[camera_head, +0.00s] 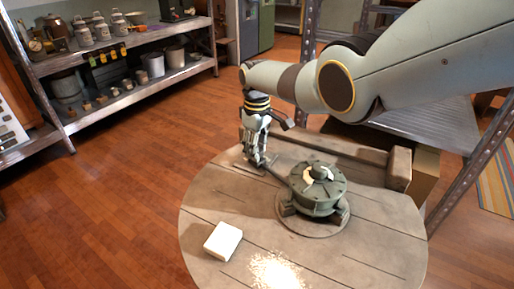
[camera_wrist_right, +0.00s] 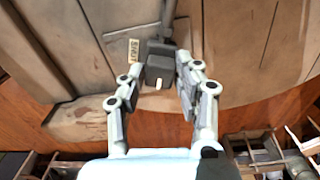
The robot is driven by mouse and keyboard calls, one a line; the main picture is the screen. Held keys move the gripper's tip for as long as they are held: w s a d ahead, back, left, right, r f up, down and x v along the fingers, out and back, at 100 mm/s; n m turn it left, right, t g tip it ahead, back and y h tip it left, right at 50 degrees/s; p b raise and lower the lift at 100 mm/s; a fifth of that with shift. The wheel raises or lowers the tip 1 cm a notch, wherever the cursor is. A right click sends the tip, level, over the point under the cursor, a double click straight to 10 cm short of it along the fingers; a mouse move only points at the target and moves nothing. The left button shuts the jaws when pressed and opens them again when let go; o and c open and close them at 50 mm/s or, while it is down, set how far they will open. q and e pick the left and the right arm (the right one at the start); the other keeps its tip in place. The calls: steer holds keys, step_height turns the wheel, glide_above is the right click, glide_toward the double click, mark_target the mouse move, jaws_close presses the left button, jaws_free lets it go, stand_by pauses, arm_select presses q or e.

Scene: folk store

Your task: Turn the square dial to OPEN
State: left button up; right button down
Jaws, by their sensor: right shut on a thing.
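The square dial (camera_wrist_right: 158,70) is a dark block with a short white mark at its lower edge in the right wrist view. My right gripper (camera_wrist_right: 157,80) has its fingers on either side of the dial and is shut on it. A small tan label (camera_wrist_right: 133,50) beside the dial appears to read SHUT; no OPEN label can be made out. In the head view my right gripper (camera_head: 262,158) reaches down at the far left part of the round wooden table (camera_head: 210,200) and hides most of the dial. My left gripper is not in view.
A grey-green round device (camera_head: 318,185) stands on the table right of my right gripper, with a dark bar running towards the gripper. A white block (camera_head: 222,242) and pale crumbs (camera_head: 274,270) lie nearer. A wooden block (camera_head: 398,168) stands at the right edge.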

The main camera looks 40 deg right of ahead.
steer(key=c, duration=0.9)
jaws_free()
steer(key=shift+c, duration=0.2)
steer(key=shift+r, duration=0.1)
step_height(320, 180, up, 12)
